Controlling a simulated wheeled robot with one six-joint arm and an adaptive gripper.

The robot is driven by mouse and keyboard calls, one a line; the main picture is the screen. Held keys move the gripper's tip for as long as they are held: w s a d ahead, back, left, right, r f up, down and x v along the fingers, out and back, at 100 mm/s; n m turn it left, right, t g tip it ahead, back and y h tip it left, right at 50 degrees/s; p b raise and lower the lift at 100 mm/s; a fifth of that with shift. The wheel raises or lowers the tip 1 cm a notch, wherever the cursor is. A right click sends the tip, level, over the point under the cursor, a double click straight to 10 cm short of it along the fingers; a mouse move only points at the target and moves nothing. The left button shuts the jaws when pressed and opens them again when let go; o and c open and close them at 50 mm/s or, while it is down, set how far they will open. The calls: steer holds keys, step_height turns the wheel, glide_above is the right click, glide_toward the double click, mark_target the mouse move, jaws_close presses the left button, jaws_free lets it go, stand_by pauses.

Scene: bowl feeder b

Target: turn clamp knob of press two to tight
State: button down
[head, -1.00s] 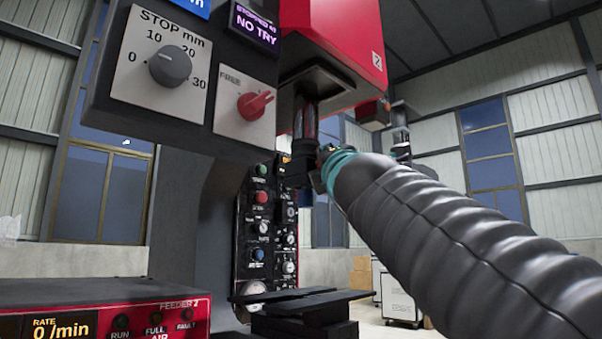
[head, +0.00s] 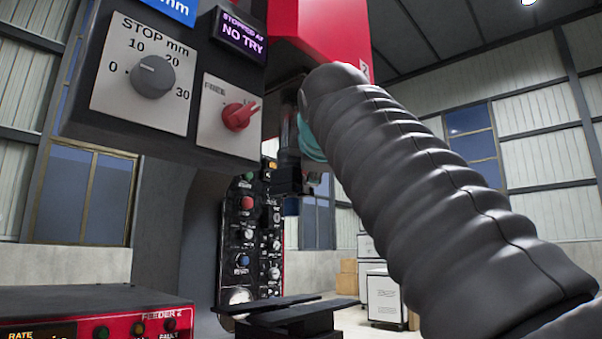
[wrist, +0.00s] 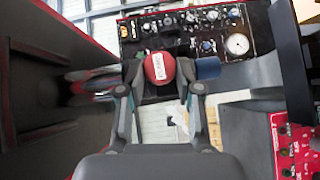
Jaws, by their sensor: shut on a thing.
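A round red knob with a white label (wrist: 160,68) sits between my fingertips in the wrist view; I take it as the clamp knob. My gripper (wrist: 160,80) is shut on it, one finger on each side. The label's text is too small to read. A short blue cylinder (wrist: 208,68) is just right of the knob. In the head view, my arm hides the knob and most of my gripper. The dark ram end (head: 289,178) of the press hangs beside my wrist, below the red press head (head: 325,38).
The press panel has a grey STOP mm dial (head: 152,77) and a red FREE knob (head: 240,116). A display (head: 243,35) reads NO TRY. Black plates (head: 290,318) lie below the ram. The red FEEDER 2 box (head: 120,328) is lower left. A gauge panel (head: 250,235) stands behind.

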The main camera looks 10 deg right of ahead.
steer(key=shift+g, duration=0.3)
stand_by(0.4)
steer(key=c, duration=0.8)
jaws_free()
steer(key=shift+o, duration=0.2)
steer(key=s+a+r, duration=0.1)
steer(key=s, duration=1)
steer(key=shift+s+a, duration=0.35)
